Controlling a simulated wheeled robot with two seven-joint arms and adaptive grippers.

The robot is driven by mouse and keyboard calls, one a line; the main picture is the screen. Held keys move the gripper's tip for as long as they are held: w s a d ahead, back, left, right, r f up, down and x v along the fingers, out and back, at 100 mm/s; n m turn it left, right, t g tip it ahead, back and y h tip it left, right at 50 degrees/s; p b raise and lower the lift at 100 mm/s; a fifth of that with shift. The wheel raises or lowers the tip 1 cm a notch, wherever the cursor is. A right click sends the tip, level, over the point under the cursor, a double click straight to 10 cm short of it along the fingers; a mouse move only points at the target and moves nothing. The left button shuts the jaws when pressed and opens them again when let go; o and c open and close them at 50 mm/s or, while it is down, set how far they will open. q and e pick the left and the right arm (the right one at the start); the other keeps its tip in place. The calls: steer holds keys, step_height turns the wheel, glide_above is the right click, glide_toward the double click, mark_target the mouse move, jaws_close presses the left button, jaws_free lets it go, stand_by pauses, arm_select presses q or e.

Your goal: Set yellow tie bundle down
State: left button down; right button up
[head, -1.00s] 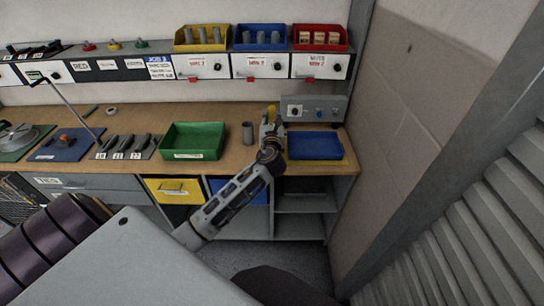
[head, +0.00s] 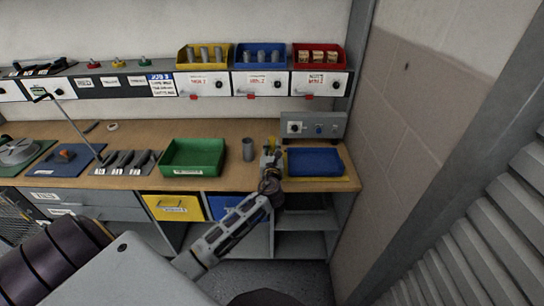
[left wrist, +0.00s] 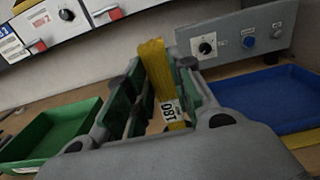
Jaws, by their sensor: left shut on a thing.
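The yellow tie bundle (left wrist: 156,68) stands upright between the fingers of my left gripper (left wrist: 160,90), with a white tag reading 180 low on it. The left gripper is shut on it. In the head view the bundle's yellow tip (head: 271,141) shows just above the left gripper (head: 270,157). There the gripper appears over the workbench, between the grey cup and the blue tray (head: 314,162). I cannot tell whether the bundle touches the bench. My right gripper is not in view.
A green tray (head: 192,157) and a grey cup (head: 248,150) stand left of the gripper. A grey control box (head: 312,125) stands behind the blue tray, which has a yellow border under it. A shelf with yellow, blue and red bins (head: 318,56) runs above.

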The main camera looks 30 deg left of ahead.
mark_target(272, 153)
arm_select(q)
steer(key=shift+f, duration=1.8)
steer(key=shift+f+b, duration=0.15)
steer(key=shift+b, duration=0.15)
steer(key=c, duration=1.2)
jaws_free()
steer(key=shift+c, duration=0.2)
steer(key=shift+r, duration=0.2)
steer(key=shift+s+d+f, duration=0.1)
steer(key=shift+s+d, duration=0.2)
steer(key=shift+s, duration=0.15)
steer(key=v, duration=1.1)
steer(key=shift+b, duration=0.45)
steer(key=shift+a, duration=0.1)
